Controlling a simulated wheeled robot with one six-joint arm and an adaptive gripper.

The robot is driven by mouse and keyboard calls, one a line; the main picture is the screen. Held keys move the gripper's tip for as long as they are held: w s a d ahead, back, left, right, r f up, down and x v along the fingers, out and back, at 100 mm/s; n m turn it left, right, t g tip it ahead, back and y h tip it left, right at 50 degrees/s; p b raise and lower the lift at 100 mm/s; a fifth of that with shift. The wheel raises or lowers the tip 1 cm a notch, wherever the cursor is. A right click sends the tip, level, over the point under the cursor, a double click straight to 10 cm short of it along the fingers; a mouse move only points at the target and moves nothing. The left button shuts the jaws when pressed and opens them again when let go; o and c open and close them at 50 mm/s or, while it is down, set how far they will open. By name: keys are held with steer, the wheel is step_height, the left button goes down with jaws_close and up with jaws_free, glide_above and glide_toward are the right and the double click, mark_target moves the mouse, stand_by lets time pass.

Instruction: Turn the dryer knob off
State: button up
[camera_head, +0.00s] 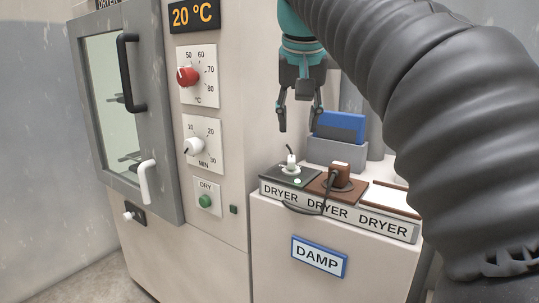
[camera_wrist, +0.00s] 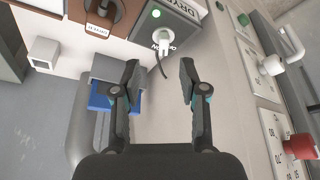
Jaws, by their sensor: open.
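The "DRYER" strip shows a dark plate (camera_head: 270,175) with a small white knob-like fitting (camera_head: 291,167) and a lit green light (camera_head: 297,181). In the wrist view the white fitting (camera_wrist: 161,38) has a thin dark line running from it and lettering that seems to read "ON" beside it. My gripper (camera_head: 300,119) is open and empty above this plate. In the wrist view its fingers (camera_wrist: 159,70) are apart, with the fitting beyond their tips. The cabinet panel carries a red temperature knob (camera_head: 187,76) and a white minute knob (camera_head: 194,146).
A brown plug (camera_head: 340,175) with a dark cord stands beside the white fitting. A blue block (camera_head: 340,126) in a grey holder is behind. The cabinet wall is close at left, with a green "DRY" button (camera_head: 205,201) and a handled glass door (camera_head: 108,105).

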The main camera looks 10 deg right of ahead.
mark_target(292, 158)
steer(key=shift+m, duration=0.3)
steer(key=w+f+b, duration=0.1)
steer(key=w+f, duration=0.1)
steer(key=f, duration=0.1)
steer(key=w+f+b, duration=0.2)
steer(key=f, duration=0.1)
steer(key=w+d+f+b, duration=0.1)
steer(key=w+f, duration=0.2)
steer(key=shift+w+f+b, duration=0.1)
steer(key=shift+f+b, duration=0.2)
steer(key=shift+b, duration=0.05)
